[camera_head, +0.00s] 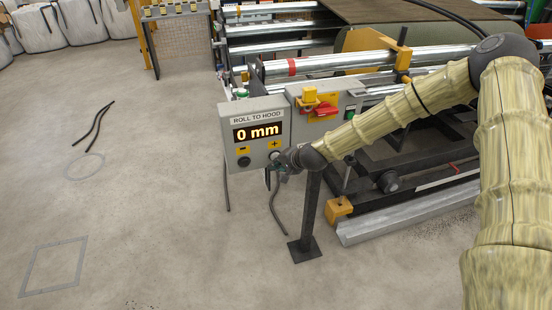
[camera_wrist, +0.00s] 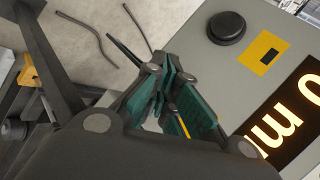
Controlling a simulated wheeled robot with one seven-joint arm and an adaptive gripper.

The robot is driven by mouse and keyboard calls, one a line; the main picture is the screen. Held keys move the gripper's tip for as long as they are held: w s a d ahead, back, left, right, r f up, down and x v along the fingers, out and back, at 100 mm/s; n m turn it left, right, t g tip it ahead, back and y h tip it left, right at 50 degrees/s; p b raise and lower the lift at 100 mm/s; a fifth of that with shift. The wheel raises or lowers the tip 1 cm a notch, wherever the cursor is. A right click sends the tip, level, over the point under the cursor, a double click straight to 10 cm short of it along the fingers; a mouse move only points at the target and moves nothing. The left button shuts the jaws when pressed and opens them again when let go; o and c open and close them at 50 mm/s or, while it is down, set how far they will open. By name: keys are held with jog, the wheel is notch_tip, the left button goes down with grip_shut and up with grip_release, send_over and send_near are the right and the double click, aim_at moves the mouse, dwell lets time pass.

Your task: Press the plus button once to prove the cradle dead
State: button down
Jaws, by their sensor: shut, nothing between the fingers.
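A grey control box (camera_head: 254,115) labelled ROLL TO HOOD stands on a dark post. Its display (camera_head: 258,131) reads 0 mm. The black minus button (camera_head: 244,161) is at lower left; it also shows in the wrist view (camera_wrist: 227,26). The yellow plus label (camera_head: 275,144) is at lower right, and the plus button (camera_head: 275,155) below it is partly hidden by my gripper (camera_head: 271,172). In the wrist view my gripper (camera_wrist: 168,68) is shut and empty, its green-padded fingers in front of the panel; the plus button is hidden there. Contact cannot be told.
The cradle's steel rollers (camera_head: 350,62) and dark frame stand behind the box. A red switch (camera_head: 321,109) and a yellow block sit on a second box to the right. Dark strips (camera_head: 98,122) lie on the concrete floor (camera_head: 140,190), which is mostly clear at left.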

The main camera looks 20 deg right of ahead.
jog(key=shift+w, duration=0.45)
dwell(0.9)
jog(key=shift+s, duration=0.85)
jog(key=shift+s+d, duration=0.1)
jog(key=shift+s, duration=2.4)
